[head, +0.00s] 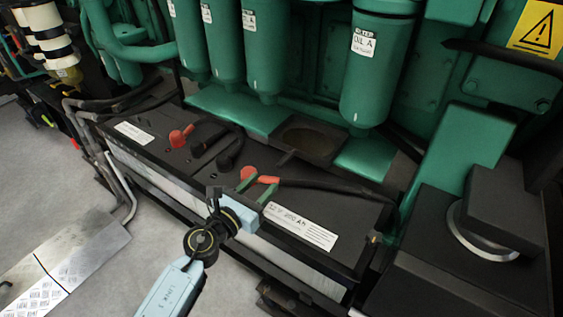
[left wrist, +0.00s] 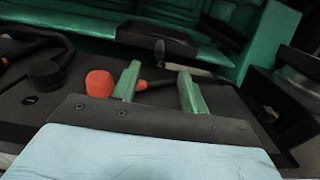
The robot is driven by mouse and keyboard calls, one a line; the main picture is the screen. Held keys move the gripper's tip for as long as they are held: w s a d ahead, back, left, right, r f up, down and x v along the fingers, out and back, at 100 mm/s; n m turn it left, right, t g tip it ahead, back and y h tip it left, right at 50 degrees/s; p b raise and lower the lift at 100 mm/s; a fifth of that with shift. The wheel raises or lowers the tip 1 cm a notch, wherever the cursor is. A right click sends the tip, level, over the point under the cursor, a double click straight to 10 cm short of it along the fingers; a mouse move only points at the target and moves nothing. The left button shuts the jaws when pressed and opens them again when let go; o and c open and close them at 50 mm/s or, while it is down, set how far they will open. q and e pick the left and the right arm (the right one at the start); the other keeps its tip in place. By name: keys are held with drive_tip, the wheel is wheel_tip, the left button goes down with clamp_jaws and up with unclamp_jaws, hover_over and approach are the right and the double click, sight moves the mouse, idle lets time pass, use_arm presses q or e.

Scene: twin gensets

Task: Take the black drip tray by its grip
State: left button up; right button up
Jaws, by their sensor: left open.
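The black drip tray (head: 318,157) sits below the green oil filters, behind the battery top, with brownish liquid showing inside. Its short dark grip (head: 287,157) points toward my left gripper. My left gripper (head: 258,187) is open and empty, above the battery box near a red terminal cap, short of the grip and apart from it. In the left wrist view the tray (left wrist: 140,40) lies ahead at the top, and the grip (left wrist: 160,50) stands roughly between the two green fingers (left wrist: 160,76), beyond their tips. My right gripper is not in view.
The black battery box (head: 230,165) carries red terminal caps (head: 180,136) and thick black cables (head: 330,188). Green filters (head: 375,80) hang above and behind the tray. A green post and black block (head: 505,205) stand at the right. Open grey floor lies at left.

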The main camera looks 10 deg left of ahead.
sight(281, 162)
use_arm(q)
drive_tip(key=b+x, duration=0.1)
drive_tip(key=x, duration=0.8)
drive_tip(key=shift+w+f, duration=0.1)
drive_tip(key=shift+w, duration=0.05)
drive_tip(key=shift+b+x, duration=0.3)
drive_tip(key=shift+x, duration=0.65)
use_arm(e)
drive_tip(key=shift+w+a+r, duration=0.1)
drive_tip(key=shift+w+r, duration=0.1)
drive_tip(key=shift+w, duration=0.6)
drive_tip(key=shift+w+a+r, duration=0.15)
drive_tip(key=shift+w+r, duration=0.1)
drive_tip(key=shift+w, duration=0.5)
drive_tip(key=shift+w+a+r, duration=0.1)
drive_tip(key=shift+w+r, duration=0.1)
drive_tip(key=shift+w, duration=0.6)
use_arm(q)
clamp_jaws()
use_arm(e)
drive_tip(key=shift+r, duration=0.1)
